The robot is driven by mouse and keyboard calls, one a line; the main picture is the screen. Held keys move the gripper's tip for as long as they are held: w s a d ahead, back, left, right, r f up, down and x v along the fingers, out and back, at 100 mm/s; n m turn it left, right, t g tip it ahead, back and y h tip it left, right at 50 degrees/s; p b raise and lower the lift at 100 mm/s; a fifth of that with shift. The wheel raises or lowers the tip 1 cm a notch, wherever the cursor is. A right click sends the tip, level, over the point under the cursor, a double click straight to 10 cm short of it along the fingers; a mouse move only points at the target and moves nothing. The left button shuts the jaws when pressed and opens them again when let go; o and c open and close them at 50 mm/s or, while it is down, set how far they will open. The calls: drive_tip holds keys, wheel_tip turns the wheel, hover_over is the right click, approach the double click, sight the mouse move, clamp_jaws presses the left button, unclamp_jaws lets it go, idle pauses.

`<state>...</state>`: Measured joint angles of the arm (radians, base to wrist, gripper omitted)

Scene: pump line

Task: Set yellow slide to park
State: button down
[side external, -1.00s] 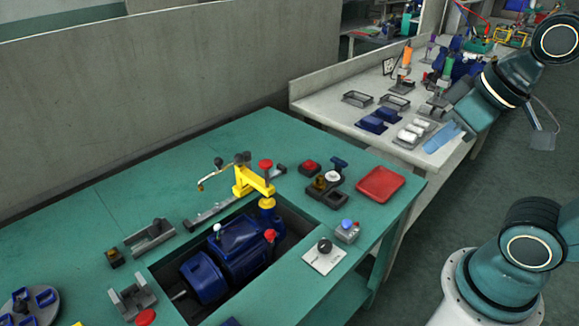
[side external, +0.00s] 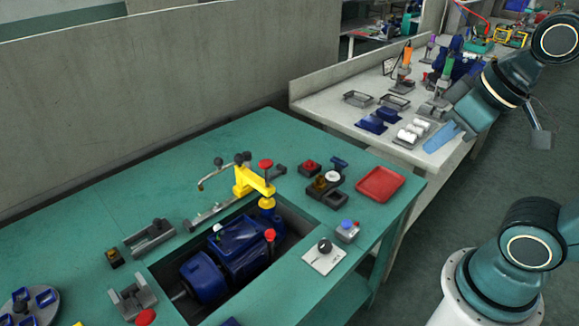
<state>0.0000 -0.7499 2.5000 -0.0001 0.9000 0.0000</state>
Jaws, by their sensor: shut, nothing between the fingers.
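A yellow arm-like piece (side external: 254,182) with a red knob on top stands on a yellow and blue post behind the right end of the blue pump (side external: 236,250). It is the largest yellow thing here, but I cannot tell whether it is the slide. A sliver of something yellow (side external: 78,323) is cut off by the bottom edge. No park mark can be made out. My arm is at the right, away from these parts. I cannot make out my gripper or its fingers.
The pump sits in a recess of the green bench (side external: 110,215). A grey rail (side external: 212,213) lies behind it. The back left bench top is clear.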

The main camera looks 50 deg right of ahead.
drive_tip(key=c, duration=1.3)
unclamp_jaws()
drive_tip(key=shift+w+r, duration=0.15)
drive_tip(key=shift+w, duration=0.05)
drive_tip(key=shift+o, duration=0.8)
drive_tip(key=shift+w+a+r, duration=0.1)
drive_tip(key=shift+w+r, duration=0.05)
drive_tip(key=shift+w, duration=0.1)
drive_tip(key=w+a+r+n+g+y, duration=0.1)
drive_tip(key=w+r+n, duration=0.1)
drive_tip(key=w, duration=0.8)
drive_tip(key=w+a+r+n, duration=0.1)
drive_tip(key=w+a+n, duration=0.15)
drive_tip(key=w, duration=0.65)
drive_tip(key=w+f+n+y, duration=0.1)
drive_tip(key=w+f, duration=0.4)
drive_tip(key=w, duration=0.5)
drive_tip(key=w+f+n+g+y, duration=0.1)
drive_tip(key=w+f+n, duration=0.2)
drive_tip(key=w+f, duration=0.3)
drive_tip(key=w, duration=0.3)
drive_tip(key=shift+w+a, duration=0.3)
drive_tip(key=shift+w, duration=0.05)
drive_tip(key=shift+f+n, duration=0.1)
drive_tip(key=shift+n, duration=0.15)
